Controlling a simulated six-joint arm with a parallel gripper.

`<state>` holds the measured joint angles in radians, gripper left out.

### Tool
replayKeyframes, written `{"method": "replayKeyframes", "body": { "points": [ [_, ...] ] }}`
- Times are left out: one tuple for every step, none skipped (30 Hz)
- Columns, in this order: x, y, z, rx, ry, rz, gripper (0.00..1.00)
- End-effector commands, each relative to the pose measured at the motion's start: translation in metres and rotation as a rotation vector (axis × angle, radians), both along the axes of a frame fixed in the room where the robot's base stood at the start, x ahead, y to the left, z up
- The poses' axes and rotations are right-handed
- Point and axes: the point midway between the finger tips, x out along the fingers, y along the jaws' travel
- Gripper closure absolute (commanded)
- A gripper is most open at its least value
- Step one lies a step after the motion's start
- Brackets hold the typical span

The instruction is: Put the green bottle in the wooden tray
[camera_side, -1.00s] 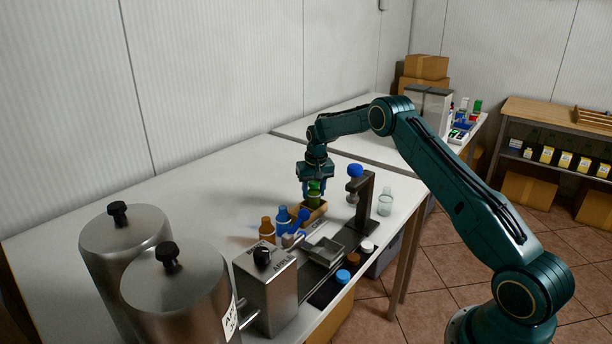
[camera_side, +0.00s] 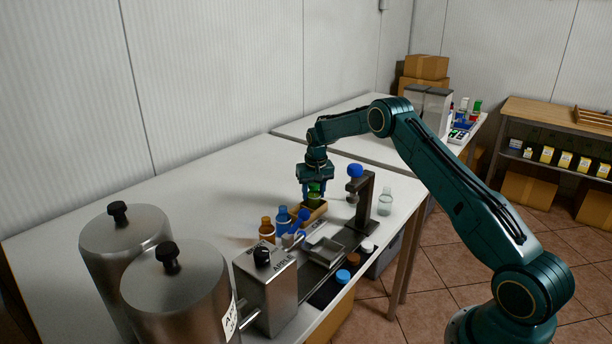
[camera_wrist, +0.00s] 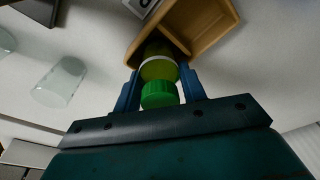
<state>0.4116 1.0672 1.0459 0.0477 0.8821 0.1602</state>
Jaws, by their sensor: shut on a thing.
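The green bottle (camera_side: 314,196) is upright between the fingers of my gripper (camera_side: 313,188) in the side view. In the wrist view the bottle's bright green cap (camera_wrist: 159,94) and yellow-green shoulder (camera_wrist: 158,68) show between the two blue fingers. My gripper is shut on it. The wooden tray (camera_side: 321,210) is right below and around the bottle's lower part. In the wrist view the tray (camera_wrist: 205,22) has a divider, and the bottle's lower part is at one compartment. Whether the bottle touches the tray floor is hidden.
An amber bottle (camera_side: 267,230) and a blue bottle (camera_side: 283,219) stand left of the tray. A blue-knobbed press (camera_side: 358,190) stands to its right, with a clear glass jar (camera_side: 385,202) beyond. A steel machine (camera_side: 266,283) is in front.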

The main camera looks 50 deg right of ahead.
Motion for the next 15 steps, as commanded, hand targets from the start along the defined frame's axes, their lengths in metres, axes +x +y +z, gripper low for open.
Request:
{"method": "replayKeyframes", "body": {
  "points": [
    [0.0001, -0.0001, -0.0003, -0.001, -0.001, 0.0, 0.86],
    [0.0002, 0.0, -0.0006, -0.001, -0.001, 0.0, 0.86],
    [0.0001, -0.0001, -0.001, -0.001, -0.001, 0.0, 0.86],
    [0.0002, 0.0, -0.0013, -0.001, -0.001, 0.0, 0.86],
    [0.0003, -0.0001, -0.0017, -0.001, -0.001, 0.0, 0.86],
    [0.0002, 0.0, -0.0015, -0.001, -0.001, 0.0, 0.53],
    [0.0002, 0.0, -0.0015, -0.001, -0.001, 0.0, 0.47],
    [0.0002, 0.0, -0.0015, -0.001, -0.001, 0.0, 0.41],
    [0.0002, 0.0, -0.0015, -0.001, -0.001, 0.0, 0.34],
    [0.0002, 0.0, -0.0015, -0.001, -0.001, 0.0, 0.34],
    [0.0002, 0.0, -0.0015, -0.001, -0.001, 0.0, 0.34],
    [0.0001, -0.0001, -0.0016, -0.001, -0.001, 0.0, 0.34],
    [0.0001, -0.0001, -0.0016, 0.0, 0.0, 0.0, 0.34],
    [0.0001, -0.0001, -0.0016, 0.0, 0.0, 0.0, 0.34],
    [0.0, 0.0, -0.0016, 0.0, 0.0, 0.0, 0.34]
  ]
}}
